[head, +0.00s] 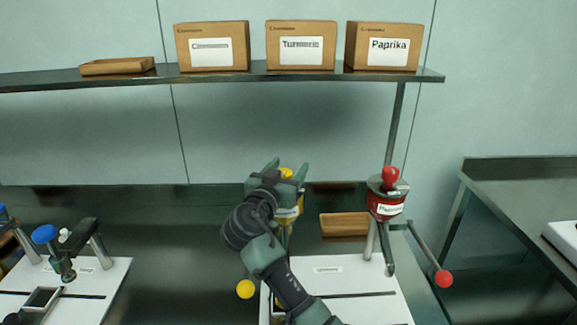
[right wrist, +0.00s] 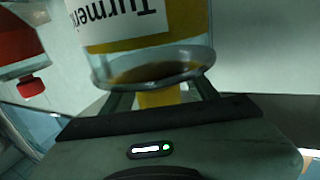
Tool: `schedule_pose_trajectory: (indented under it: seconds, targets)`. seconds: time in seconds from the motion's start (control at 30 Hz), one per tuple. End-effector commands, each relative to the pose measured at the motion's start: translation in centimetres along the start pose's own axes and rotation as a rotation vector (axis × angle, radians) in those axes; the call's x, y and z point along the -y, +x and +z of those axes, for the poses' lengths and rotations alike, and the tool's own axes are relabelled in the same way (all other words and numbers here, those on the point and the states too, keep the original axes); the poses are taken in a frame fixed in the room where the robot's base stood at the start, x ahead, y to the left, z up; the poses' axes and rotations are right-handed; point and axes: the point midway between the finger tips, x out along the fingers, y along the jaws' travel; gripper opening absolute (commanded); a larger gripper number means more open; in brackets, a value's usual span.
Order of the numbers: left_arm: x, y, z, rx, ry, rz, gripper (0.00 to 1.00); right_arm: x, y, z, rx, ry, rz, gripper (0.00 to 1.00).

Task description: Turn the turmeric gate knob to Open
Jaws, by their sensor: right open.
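The turmeric hopper (head: 297,212) stands on the middle white board, mostly hidden behind my right arm in the head view. Its label and clear body (right wrist: 150,50) fill the top of the right wrist view, upside down. A yellow knob (head: 287,174) shows between the fingers of my right gripper (head: 286,168); in the right wrist view a yellow part (right wrist: 160,97) also sits between the fingers. The gripper is open around it; I cannot tell whether a finger touches it. My left gripper is not in view.
The red-topped paprika hopper (head: 386,208) stands close on the right, with a red-ended arm (head: 443,278). A yellow ball (head: 245,289) is left of my arm. A brown tray (head: 344,225) lies behind. A shelf (head: 200,75) with labelled boxes hangs above.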

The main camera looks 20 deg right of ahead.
Motion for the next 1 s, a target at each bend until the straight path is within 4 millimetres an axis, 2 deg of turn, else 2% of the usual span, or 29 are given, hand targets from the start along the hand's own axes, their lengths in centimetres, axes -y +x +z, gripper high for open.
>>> schedule_pose_trajectory:
  seconds: [0.2, 0.4, 0.43, 0.77, 1.0]
  targets:
    - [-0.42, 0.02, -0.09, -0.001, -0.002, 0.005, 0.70, -0.01, 0.05, 0.04, 0.000, 0.000, 0.000, 0.59]
    - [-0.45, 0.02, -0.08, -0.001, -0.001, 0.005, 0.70, -0.02, 0.03, 0.04, 0.000, 0.000, 0.000, 0.04]
    - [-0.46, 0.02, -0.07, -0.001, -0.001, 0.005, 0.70, -0.02, 0.03, 0.04, 0.000, 0.000, 0.000, 0.00]
    - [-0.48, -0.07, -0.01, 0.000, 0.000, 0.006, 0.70, 0.07, -0.01, 0.10, 0.000, 0.000, -0.046, 0.00]
    - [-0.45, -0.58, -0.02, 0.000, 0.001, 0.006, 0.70, 0.39, -0.06, 0.02, 0.001, 0.001, -0.192, 0.00]
